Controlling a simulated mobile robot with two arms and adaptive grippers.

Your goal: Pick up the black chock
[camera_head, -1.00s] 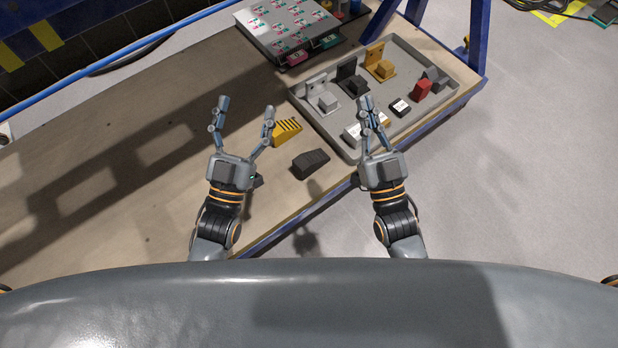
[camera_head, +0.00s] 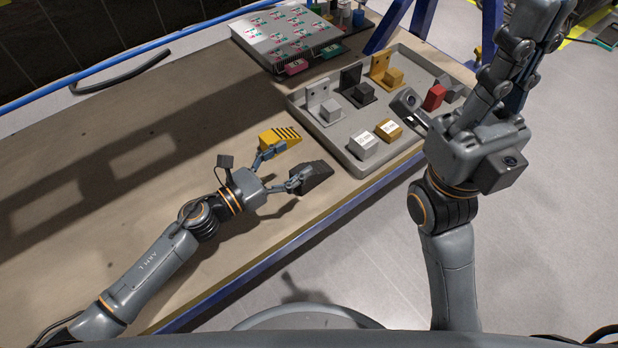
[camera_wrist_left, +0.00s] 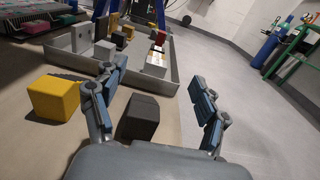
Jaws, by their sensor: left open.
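The black chock (camera_head: 318,178) lies on the brown table near its front edge, right of my left gripper. My left gripper (camera_head: 281,166) is low over the table and open, its lower finger close to the chock's left end; I cannot tell whether they touch. In the left wrist view the black chock (camera_wrist_left: 139,118) stands between the two spread fingers of the left gripper (camera_wrist_left: 160,100), nearer the left finger. My right gripper (camera_head: 510,75) is raised at the right, empty, its fingers pointing up; its opening is unclear.
A yellow chock (camera_head: 279,138) lies just behind the black one, by the upper finger; it also shows in the left wrist view (camera_wrist_left: 54,98). A grey tray (camera_head: 345,160) with several blocks and brackets is to the right. A panel with cards (camera_head: 285,35) stands behind.

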